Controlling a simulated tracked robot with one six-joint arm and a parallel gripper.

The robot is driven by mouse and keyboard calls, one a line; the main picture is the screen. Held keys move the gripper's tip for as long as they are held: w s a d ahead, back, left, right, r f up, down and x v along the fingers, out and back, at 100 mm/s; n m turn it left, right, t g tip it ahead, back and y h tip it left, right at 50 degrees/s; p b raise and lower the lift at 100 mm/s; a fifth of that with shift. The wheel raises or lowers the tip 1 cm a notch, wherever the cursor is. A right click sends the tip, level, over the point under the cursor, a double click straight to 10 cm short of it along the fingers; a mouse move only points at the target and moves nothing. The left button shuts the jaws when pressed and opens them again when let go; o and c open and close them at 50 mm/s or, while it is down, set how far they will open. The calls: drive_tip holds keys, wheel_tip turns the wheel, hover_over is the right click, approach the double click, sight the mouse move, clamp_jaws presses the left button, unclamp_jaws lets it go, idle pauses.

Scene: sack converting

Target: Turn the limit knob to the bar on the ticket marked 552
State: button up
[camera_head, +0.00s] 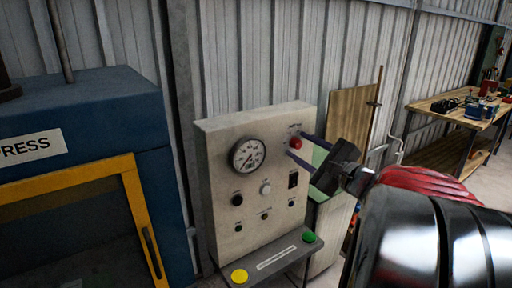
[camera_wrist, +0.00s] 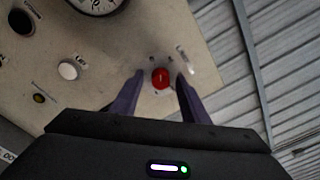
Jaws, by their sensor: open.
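A grey control panel (camera_head: 222,166) carries a round white-faced dial gauge (camera_head: 248,154) and several knobs. A red knob (camera_head: 295,143) sits at its upper right; in the wrist view the red knob (camera_wrist: 160,78) has a pale line on its face. My gripper (camera_wrist: 160,84) is open, its two dark fingers on either side of the red knob, with visible gaps. A pale knob (camera_wrist: 69,69) with a small, unclear label lies to the left. I cannot read which knob is the limit knob. No ticket marked 552 is legible in either view.
A black knob (camera_head: 237,200) and a black switch (camera_head: 293,180) are on the panel. A ledge below has a yellow button (camera_head: 239,276) and a green button (camera_head: 308,237). A blue press (camera_head: 80,110) stands left; a workbench (camera_head: 440,104) stands far right.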

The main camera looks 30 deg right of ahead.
drive_tip(key=shift+c, duration=0.6)
clamp_jaws()
drive_tip(key=shift+m, duration=0.5)
drive_tip(key=shift+o, duration=0.6)
unclamp_jaws()
drive_tip(key=shift+s, duration=0.1)
drive_tip(key=s, duration=1.3)
drive_tip(key=shift+s+a, duration=0.25)
drive_tip(key=shift+s, duration=0.05)
